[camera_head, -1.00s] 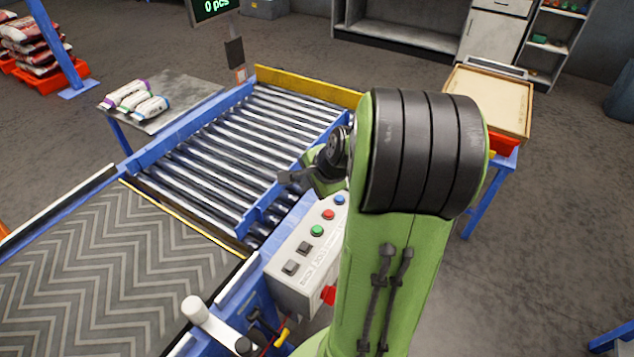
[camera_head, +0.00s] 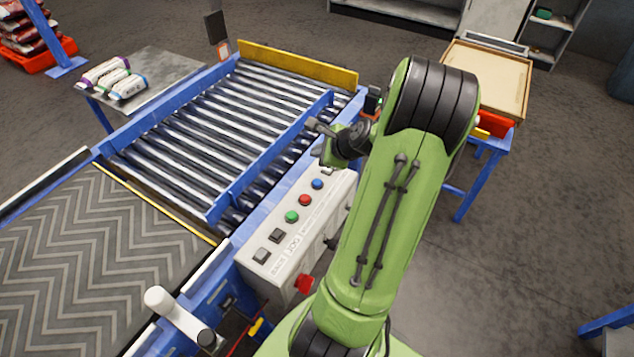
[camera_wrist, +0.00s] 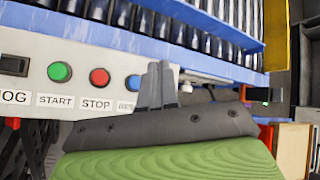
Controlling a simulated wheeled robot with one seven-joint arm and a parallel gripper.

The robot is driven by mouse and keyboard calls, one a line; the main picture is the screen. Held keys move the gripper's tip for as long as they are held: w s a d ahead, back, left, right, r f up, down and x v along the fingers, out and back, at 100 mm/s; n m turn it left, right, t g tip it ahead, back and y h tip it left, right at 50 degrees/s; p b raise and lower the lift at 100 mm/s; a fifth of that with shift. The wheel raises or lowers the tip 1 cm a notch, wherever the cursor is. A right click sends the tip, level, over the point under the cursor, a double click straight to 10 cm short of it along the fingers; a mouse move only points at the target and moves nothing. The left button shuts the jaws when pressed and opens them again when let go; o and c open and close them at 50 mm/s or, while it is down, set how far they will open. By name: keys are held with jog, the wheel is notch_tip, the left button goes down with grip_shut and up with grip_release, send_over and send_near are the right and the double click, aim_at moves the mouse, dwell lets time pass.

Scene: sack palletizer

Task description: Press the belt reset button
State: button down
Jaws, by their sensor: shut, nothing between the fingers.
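The belt control panel (camera_head: 262,254) is a pale box beside the roller conveyor. Its blue button (camera_head: 317,184) is at the far end of the row, beyond the red stop button (camera_head: 305,200) and green start button (camera_head: 291,216). In the wrist view the blue button (camera_wrist: 133,82) sits just left of my gripper (camera_wrist: 158,66). My gripper's fingers are together and empty, in front of the panel. They partly cover the label under the blue button, which I cannot fully read. I cannot tell whether they touch the panel.
The roller conveyor (camera_head: 220,130) with blue rails runs alongside. A table (camera_head: 160,65) with small sacks stands left. Open floor lies to the right.

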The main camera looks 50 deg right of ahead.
aim_at(319, 184)
notch_tip(319, 184, down, 8)
jog(key=b, duration=0.6)
jog(key=shift+r, duration=0.15)
jog(key=shift+f, duration=0.25)
dwell(1.2)
jog(key=shift+f, duration=0.3)
jog(key=shift+f+b, duration=0.5)
jog(key=shift+b, duration=0.05)
dwell(0.5)
jog(key=shift+r, duration=0.1)
jog(key=shift+r+p, duration=0.85)
jog(key=shift+p, duration=0.15)
